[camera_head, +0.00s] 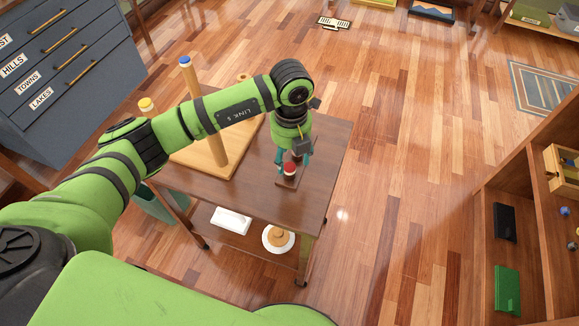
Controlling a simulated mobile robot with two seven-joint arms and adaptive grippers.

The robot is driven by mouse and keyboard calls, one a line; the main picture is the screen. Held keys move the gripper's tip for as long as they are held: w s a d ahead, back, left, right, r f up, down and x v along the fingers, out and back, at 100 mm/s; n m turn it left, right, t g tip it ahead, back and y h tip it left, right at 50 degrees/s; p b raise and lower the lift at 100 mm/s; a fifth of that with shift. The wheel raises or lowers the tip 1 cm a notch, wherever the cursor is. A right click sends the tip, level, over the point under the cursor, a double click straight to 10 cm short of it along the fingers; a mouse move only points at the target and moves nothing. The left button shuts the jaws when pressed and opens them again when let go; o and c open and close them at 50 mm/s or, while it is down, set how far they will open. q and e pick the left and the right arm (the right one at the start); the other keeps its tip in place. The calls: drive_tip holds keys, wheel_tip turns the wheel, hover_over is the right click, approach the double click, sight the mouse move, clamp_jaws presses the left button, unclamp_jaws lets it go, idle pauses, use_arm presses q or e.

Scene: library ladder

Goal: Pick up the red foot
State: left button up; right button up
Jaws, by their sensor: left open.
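The red foot (290,169) is a small red piece with a pale top, on a small dark block (287,182) near the right part of the brown wooden cart's top (235,199). My left gripper (292,163) points down over it, with its teal fingers on either side of the red piece. The gripper is open, and the frame does not show clearly whether a finger touches the piece. My right gripper is not in view.
A wooden board with a blue-topped post (186,62) and a yellow-topped post (147,105) stands left on the cart. The lower shelf holds a white box (231,220) and a round white-based object (278,239). A blue drawer cabinet (72,82) and a wooden shelf (477,241) flank open floor.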

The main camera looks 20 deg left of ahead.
sight(290, 166)
use_arm(q)
drive_tip(key=f, duration=0.1)
drive_tip(key=f+p, duration=0.1)
drive_tip(key=f, duration=0.3)
drive_tip(key=shift+w+a+f+p, duration=0.25)
drive_tip(key=shift+w+a+p, duration=0.05)
drive_tip(key=shift+w, duration=0.1)
drive_tip(key=shift+f, duration=0.4)
drive_tip(key=shift+c, duration=0.4)
drive_tip(key=c, duration=0.7)
drive_tip(key=shift+c, duration=0.2)
